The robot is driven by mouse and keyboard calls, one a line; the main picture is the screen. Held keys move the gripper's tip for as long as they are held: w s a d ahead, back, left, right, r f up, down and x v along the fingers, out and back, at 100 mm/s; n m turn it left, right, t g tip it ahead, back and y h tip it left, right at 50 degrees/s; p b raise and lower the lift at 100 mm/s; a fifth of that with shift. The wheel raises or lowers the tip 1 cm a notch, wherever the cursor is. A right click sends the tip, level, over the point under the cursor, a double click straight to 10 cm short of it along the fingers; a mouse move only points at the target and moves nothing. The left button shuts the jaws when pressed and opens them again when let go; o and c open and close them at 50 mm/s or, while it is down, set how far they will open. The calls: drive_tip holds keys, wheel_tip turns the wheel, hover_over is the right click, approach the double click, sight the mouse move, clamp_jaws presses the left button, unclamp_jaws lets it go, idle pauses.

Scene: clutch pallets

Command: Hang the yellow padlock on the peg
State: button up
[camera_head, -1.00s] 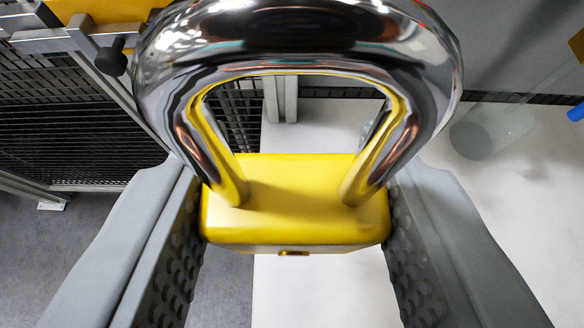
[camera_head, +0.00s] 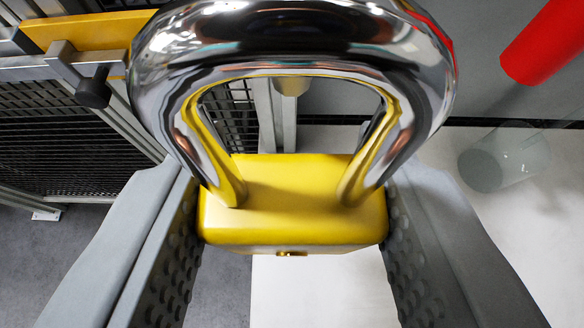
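The yellow padlock (camera_head: 293,228) is held upright between the two grey ribbed fingers of my gripper (camera_head: 293,215), which is shut on its body. Its thick chrome shackle (camera_head: 300,45) arches up and fills the top middle of the view. A short dark peg-like knob (camera_head: 93,90) sticks out from a grey metal bracket at the upper left. The shackle is apart from this knob in the picture, to its right. I cannot tell for sure that this knob is the task's peg.
A yellow bar (camera_head: 88,33) and metal rails run behind the knob, above a black mesh fence (camera_head: 60,155). A red cylinder (camera_head: 545,45) shows at the upper right, with a see-through cylinder (camera_head: 503,158) below it. Grey and white floor lies below.

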drive_tip(key=shift+w, duration=0.85)
drive_tip(key=shift+w+f, duration=0.45)
drive_tip(key=shift+w, duration=0.15)
drive_tip(key=shift+f, duration=0.1)
drive_tip(key=o, duration=1.1)
